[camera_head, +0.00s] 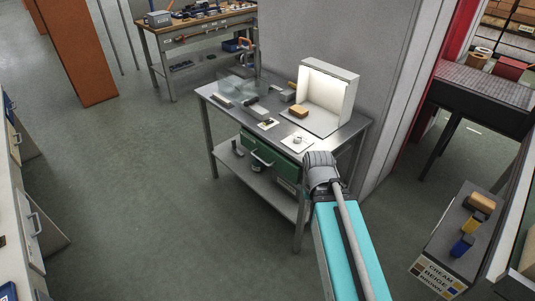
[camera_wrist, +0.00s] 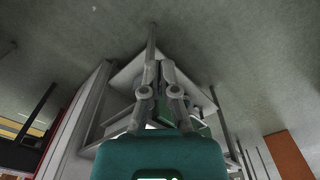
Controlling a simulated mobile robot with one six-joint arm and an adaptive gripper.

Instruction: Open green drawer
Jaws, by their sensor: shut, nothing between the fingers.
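The green drawer (camera_head: 280,163) is under the top of the grey metal workbench (camera_head: 226,103) in the head view. Its front faces lower left and carries a pale bar handle (camera_head: 262,160). It looks closed, though its right part is partly hidden. My arm reaches up from the bottom of the head view and ends just right of the drawer, hiding my fingers there. In the wrist view my gripper (camera_wrist: 159,65) has its two fingers together with nothing between them. It points toward the pale lower shelf (camera_wrist: 128,78). The handle cannot be made out in the wrist view.
A white light box (camera_head: 340,94) and small items stand on the workbench top. A lower shelf (camera_head: 240,170) runs beneath the drawer. Open floor (camera_head: 150,190) lies to the left.

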